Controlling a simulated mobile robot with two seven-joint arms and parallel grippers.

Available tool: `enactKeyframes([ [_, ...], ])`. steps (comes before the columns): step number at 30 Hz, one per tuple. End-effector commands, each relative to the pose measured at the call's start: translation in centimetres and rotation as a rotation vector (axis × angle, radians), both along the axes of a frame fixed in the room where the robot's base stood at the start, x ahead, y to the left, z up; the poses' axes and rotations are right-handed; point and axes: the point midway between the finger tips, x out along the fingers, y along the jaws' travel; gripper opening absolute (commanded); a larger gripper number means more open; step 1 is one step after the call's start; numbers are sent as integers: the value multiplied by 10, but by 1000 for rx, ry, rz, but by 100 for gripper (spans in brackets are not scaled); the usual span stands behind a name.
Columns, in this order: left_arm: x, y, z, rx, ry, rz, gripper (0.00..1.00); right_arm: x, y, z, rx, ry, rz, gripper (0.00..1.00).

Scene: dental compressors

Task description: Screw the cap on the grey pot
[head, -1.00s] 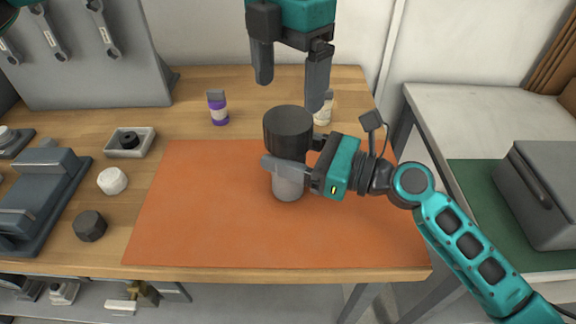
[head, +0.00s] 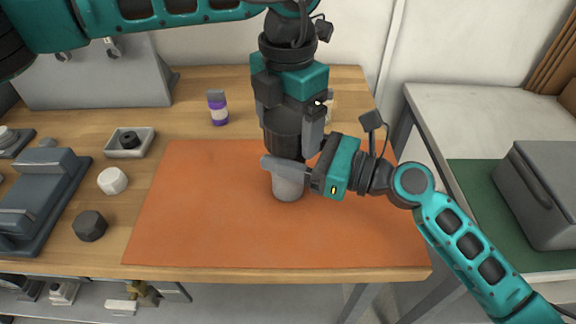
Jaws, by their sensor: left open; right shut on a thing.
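The grey pot (head: 288,186) stands upright on the orange mat (head: 210,220). My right gripper (head: 287,168) is shut on the pot's upper part from the right. The dark ribbed cap (head: 284,137) sits on top of the pot; whether it is threaded down I cannot tell. My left gripper (head: 288,128) points straight down over the cap, its open fingers on either side of it. The cap's top is hidden by the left gripper.
A purple-labelled bottle (head: 218,108) stands behind the mat. Another bottle is mostly hidden behind my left gripper. A white cap (head: 112,180), a dark hexagonal cap (head: 90,225) and a small tray (head: 130,150) lie left. The mat's front is clear.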

Motion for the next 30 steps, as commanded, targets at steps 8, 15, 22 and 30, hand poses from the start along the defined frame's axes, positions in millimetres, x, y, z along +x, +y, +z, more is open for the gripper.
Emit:
enactKeyframes([
  [8,0,0,0,0,0,0,70,0,0,-1,-1,1,0,0],
  [15,0,0,1,0,-1,0,47,0,0,-1,-1,1,0,0],
  [22,0,0,1,0,-1,-6,40,0,0,-1,-1,1,0,0],
  [30,0,0,1,0,-1,-6,98,0,0,-1,-1,0,0,0],
])
